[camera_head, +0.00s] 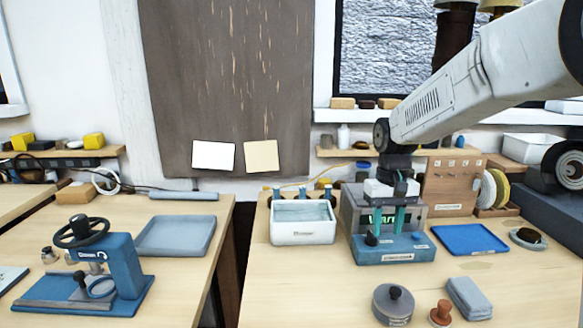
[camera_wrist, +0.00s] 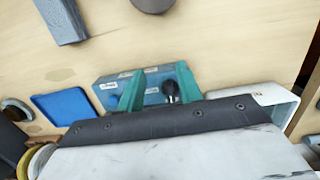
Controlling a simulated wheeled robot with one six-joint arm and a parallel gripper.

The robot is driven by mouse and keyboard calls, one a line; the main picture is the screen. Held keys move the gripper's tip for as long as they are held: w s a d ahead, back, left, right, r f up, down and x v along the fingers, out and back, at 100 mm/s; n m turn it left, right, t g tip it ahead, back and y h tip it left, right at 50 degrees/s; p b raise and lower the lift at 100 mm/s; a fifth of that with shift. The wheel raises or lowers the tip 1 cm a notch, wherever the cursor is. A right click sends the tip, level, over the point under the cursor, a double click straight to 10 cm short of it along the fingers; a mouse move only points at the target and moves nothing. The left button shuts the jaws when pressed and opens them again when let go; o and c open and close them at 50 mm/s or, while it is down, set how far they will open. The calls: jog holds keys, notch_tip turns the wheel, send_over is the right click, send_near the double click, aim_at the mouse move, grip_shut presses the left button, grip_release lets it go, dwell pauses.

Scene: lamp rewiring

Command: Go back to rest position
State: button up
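I cannot tell whether the fingertips touch the device. My arm reaches in from the upper right.
A white bin (camera_head: 303,236) stands left of the device and a blue tray (camera_head: 469,239) right of it. A grey knobbed weight (camera_head: 393,306), an orange stamp (camera_head: 441,313) and a grey block (camera_head: 469,298) lie in front. A blue press (camera_head: 120,266) stands on the left table, across a gap.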

jog(key=s+d+r+t, duration=0.1)
jog(key=s+r, duration=0.1)
jog(key=s, duration=1.3)
jog(key=s+d+r+t, duration=0.1)
jog(key=s+r, duration=0.2)
jog(key=s, duration=1.3)
jog(key=shift+t, duration=0.3)
